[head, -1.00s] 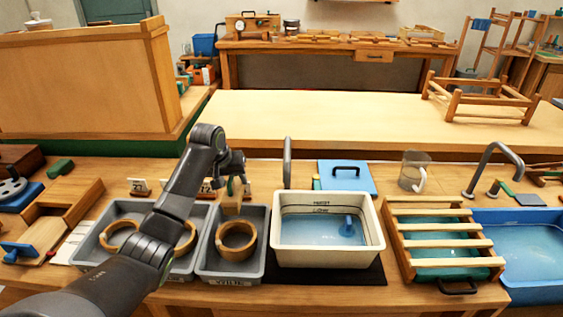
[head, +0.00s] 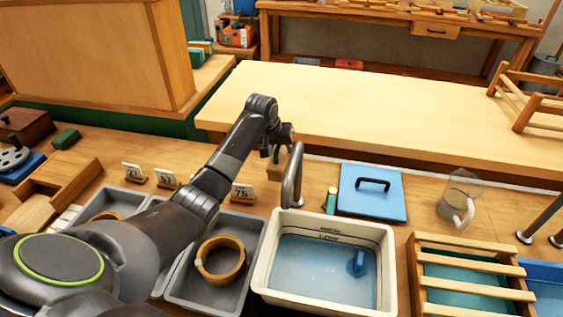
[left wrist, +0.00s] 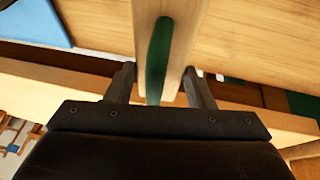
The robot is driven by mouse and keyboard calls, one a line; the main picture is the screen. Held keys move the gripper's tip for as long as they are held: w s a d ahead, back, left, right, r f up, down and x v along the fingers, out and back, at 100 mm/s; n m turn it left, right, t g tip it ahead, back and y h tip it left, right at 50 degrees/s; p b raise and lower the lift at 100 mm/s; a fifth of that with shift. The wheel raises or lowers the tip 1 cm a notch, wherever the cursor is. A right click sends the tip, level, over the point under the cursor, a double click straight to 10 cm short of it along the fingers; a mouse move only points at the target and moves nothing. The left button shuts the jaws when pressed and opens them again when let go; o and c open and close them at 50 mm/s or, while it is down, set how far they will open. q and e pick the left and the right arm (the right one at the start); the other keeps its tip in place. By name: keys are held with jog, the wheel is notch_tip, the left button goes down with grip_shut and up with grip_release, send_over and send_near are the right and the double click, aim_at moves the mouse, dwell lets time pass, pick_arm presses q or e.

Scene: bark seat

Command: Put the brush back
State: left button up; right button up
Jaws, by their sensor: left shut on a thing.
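My left gripper (head: 277,136) is shut on the brush (head: 275,171), a tan block with a green part. It holds the brush up behind the grey trays, beside the grey curved tap (head: 293,178). In the left wrist view the brush (left wrist: 178,28) stands between the two fingers (left wrist: 160,88), its green strip facing the camera. Its lower end is partly hidden by the gripper body. I cannot tell from the head view how far it is above the bench. My right gripper is not in view.
The white water basin (head: 388,250) stands right of a grey tray (head: 255,240) holding a wooden ring (head: 220,260). Number cards (head: 242,192) stand behind the trays. A blue board with a black handle (head: 390,207), a small green bottle (head: 331,201) and a clear mug (head: 458,197) are near.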

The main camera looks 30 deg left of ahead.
aim_at(280, 160)
pick_arm(q)
jog(key=shift+f, duration=0.95)
jog(key=shift+w+f, duration=0.1)
jog(key=shift+f, duration=1.65)
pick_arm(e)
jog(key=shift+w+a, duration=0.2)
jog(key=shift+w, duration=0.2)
pick_arm(q)
jog(key=o, duration=0.9)
jog(key=shift+f, duration=0.1)
jog(key=shift+s+r, duration=0.2)
jog(key=shift+r, duration=0.35)
jog(key=v, duration=1.1)
jog(key=shift+r+p, duration=0.1)
jog(key=shift+p, duration=0.25)
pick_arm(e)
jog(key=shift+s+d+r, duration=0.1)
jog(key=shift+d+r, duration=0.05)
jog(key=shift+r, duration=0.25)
